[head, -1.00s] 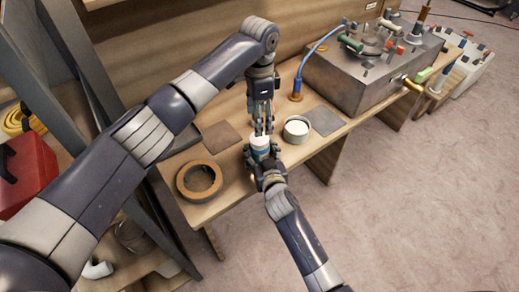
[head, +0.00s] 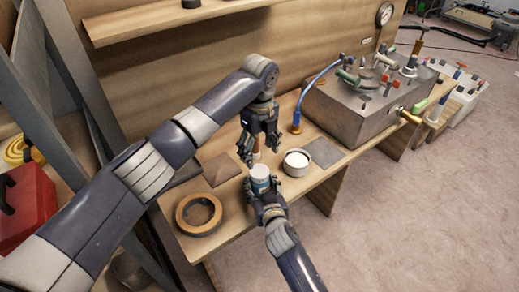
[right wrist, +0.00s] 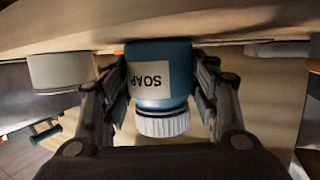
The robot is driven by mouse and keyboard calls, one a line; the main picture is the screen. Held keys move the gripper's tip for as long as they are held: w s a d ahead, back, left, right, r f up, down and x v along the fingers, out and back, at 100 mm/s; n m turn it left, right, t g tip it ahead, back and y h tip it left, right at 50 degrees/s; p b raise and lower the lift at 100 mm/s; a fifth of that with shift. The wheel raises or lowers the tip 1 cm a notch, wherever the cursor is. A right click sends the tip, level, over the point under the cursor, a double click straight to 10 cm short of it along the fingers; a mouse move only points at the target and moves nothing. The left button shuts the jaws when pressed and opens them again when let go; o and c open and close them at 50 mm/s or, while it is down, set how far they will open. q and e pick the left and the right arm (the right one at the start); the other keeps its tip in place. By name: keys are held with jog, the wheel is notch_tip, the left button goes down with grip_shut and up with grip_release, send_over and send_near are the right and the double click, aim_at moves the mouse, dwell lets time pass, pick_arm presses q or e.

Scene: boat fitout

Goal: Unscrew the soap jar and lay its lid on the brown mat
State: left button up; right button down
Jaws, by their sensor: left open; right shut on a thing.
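The soap jar (head: 260,187) is blue with a white label and stands upright near the bench's front edge. In the right wrist view the jar (right wrist: 176,60) shows the word SOAP. Its white ridged lid (right wrist: 163,123) is on the jar, and the lid also shows in the head view (head: 260,172). My right gripper (head: 266,188) is shut around the jar's body. My left gripper (head: 260,159) is open and empty, behind and above the lid, apart from it. The brown mat (head: 221,169) lies bare on the bench, left of the jar.
A round ring (head: 182,217) lies at the bench's left end. A round container with white contents (head: 297,168) stands right of the jar, beside a grey mat (head: 323,152). A blue hose (head: 302,88) and a large metal box (head: 350,115) are farther right.

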aim_at(260, 171)
pick_arm(q)
jog(key=m, duration=0.9)
jog(key=shift+m, duration=0.4)
jog(key=shift+f, duration=4)
